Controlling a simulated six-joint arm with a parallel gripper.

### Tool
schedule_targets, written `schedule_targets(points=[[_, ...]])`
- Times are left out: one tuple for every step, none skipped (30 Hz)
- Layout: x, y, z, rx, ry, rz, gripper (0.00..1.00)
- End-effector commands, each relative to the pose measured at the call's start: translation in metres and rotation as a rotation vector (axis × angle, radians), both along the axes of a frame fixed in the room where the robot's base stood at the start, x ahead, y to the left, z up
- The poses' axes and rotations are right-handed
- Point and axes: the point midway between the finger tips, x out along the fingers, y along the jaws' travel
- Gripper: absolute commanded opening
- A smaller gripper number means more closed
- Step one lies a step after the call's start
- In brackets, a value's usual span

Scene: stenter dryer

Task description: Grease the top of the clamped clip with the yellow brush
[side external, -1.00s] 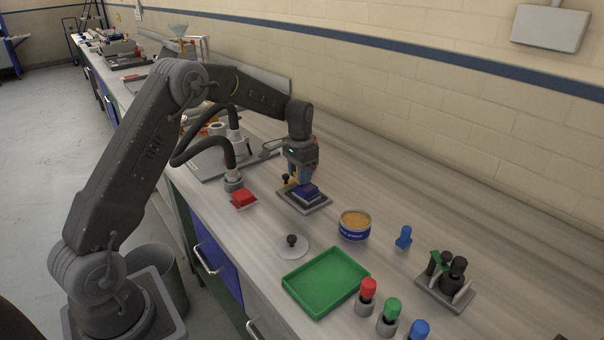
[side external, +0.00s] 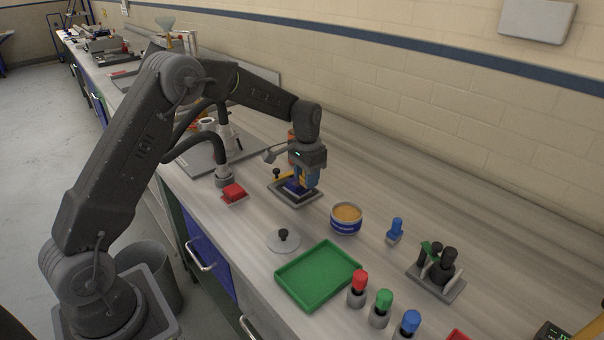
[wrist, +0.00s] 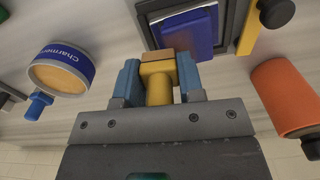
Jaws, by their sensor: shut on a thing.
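My gripper (wrist: 160,88) is shut on the yellow brush (wrist: 159,89), its blue fingers on either side of the handle. The brush's tan end (wrist: 157,57) reaches to the edge of the blue clip (wrist: 196,38) in the wrist view; I cannot tell whether they touch. The clip (side external: 295,187) lies on the grey clamp plate (side external: 310,199), partly hidden by my gripper (side external: 306,182) in the side view. A yellow clamp bar (wrist: 248,30) with a black knob (wrist: 276,12) stands beside the clip. The open grease tin (side external: 346,225) stands to the right of the plate.
An orange cylinder (wrist: 284,98) stands close behind the clamp. A red block (side external: 233,191) lies left of the plate. A lid (side external: 284,243), green tray (side external: 318,275), blue-capped item (side external: 395,230) and several coloured-top bottles (side external: 381,306) occupy the front right. The bench toward the wall is clear.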

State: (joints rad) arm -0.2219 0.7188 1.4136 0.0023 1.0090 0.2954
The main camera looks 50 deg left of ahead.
Motion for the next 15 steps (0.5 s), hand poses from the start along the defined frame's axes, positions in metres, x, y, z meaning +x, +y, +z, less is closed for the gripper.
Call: schedule_targets(points=[[-0.002, -0.001, 0.0, 0.0, 0.001, 0.0, 0.12], [-0.003, 0.0, 0.0, 0.0, 0.001, 0.0, 0.12], [-0.005, -0.001, 0.0, 0.0, 0.001, 0.0, 0.12], [-0.006, 0.0, 0.0, 0.0, 0.001, 0.0, 0.12], [-0.006, 0.0, 0.0, 0.0, 0.001, 0.001, 0.12], [-0.006, 0.001, 0.0, 0.0, 0.001, 0.001, 0.12], [-0.006, 0.002, 0.0, 0.0, 0.001, 0.002, 0.12], [-0.006, 0.004, 0.0, 0.0, 0.001, 0.002, 0.12], [-0.006, 0.006, 0.0, 0.0, 0.001, 0.002, 0.12], [-0.006, 0.008, 0.0, 0.0, 0.001, 0.002, 0.12], [-0.006, 0.01, 0.0, 0.0, 0.001, 0.002, 0.12], [-0.007, 0.014, 0.0, 0.0, 0.001, 0.002, 0.12], [-0.007, 0.016, 0.0, 0.0, 0.001, 0.002, 0.12], [-0.007, 0.019, 0.0, 0.0, 0.001, 0.003, 0.12], [-0.007, 0.023, 0.0, -0.001, 0.002, 0.003, 0.12]])
